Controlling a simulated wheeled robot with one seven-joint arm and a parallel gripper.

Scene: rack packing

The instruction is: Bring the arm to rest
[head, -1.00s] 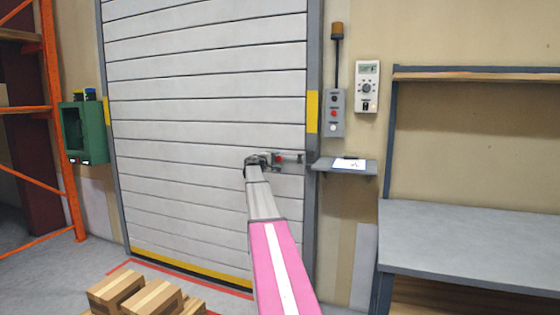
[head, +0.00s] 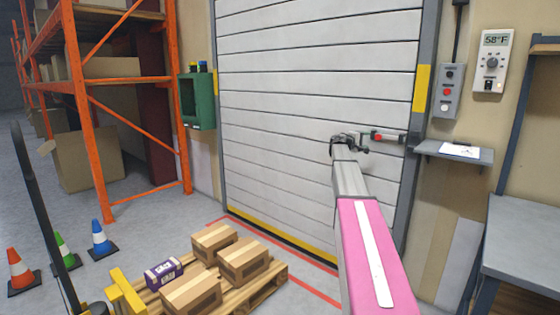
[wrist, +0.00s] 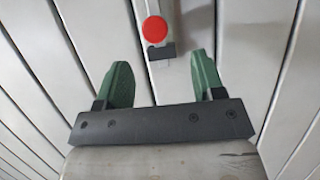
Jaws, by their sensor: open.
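My arm, pink and grey, reaches forward in the head view toward the white slatted roller door (head: 300,110). My gripper (head: 350,143) is at its end, in front of the door near the door's right side. In the wrist view my gripper (wrist: 160,85) shows two green fingers set wide apart with nothing between them. A grey bar latch with a red knob (head: 378,137) lies just beyond the fingertips. In the wrist view the red knob (wrist: 155,29) is ahead of the gap between the fingers, apart from both.
A small shelf with a clipboard (head: 458,150) is right of the door, and a workbench (head: 525,240) stands farther right. A pallet (head: 250,300) with boxes sits on the floor below. Orange racking (head: 90,120) and several cones (head: 99,238) are at left.

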